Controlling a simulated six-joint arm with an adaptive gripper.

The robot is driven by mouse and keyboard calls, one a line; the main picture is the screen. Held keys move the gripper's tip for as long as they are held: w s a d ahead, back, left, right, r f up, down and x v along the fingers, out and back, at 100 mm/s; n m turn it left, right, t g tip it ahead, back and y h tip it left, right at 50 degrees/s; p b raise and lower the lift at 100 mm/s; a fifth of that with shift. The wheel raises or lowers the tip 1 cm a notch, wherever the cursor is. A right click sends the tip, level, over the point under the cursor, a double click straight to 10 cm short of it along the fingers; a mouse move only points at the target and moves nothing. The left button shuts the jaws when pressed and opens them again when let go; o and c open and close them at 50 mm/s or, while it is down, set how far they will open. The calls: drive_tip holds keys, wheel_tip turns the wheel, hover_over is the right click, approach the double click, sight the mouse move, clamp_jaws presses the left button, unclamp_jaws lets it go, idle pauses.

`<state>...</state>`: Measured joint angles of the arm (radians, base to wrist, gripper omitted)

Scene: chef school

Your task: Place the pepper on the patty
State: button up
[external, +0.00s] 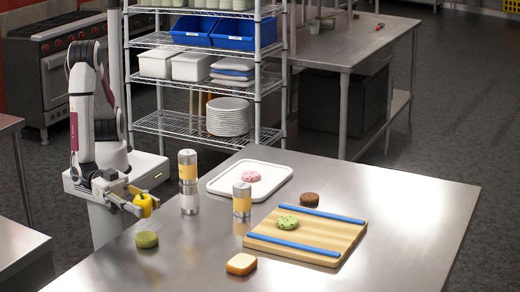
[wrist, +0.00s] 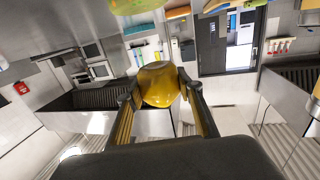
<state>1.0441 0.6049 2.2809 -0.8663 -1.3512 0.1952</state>
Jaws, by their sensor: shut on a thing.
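The yellow pepper (external: 145,205) is held in the air over the left edge of the steel table. My gripper (external: 136,202) is shut on it. In the wrist view the pepper (wrist: 160,86) sits between the two fingertips (wrist: 160,98). A dark brown round patty (external: 309,199) lies on the table behind the cutting board, well to the right of my gripper. A pink round piece (external: 251,176) lies on the white tray; I cannot tell whether it is also a patty. The patty cannot be made out in the wrist view.
Two yellow-banded shakers (external: 188,180) (external: 242,199) stand between my gripper and the patty. A wooden board (external: 320,236) with blue strips bears a green round piece (external: 288,222). The white tray (external: 225,187), another green piece (external: 146,239) and an orange-edged piece (external: 241,264) are around. The table's right side is clear.

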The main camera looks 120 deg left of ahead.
sight(146, 236)
drive_tip(key=shift+f, duration=0.9)
drive_tip(key=shift+f, duration=2.1)
drive_tip(key=shift+f, duration=0.15)
drive_tip(key=o, duration=1.1)
drive_tip(key=shift+r, duration=0.2)
drive_tip(key=shift+v, duration=6.05)
drive_tip(key=shift+f, duration=0.1)
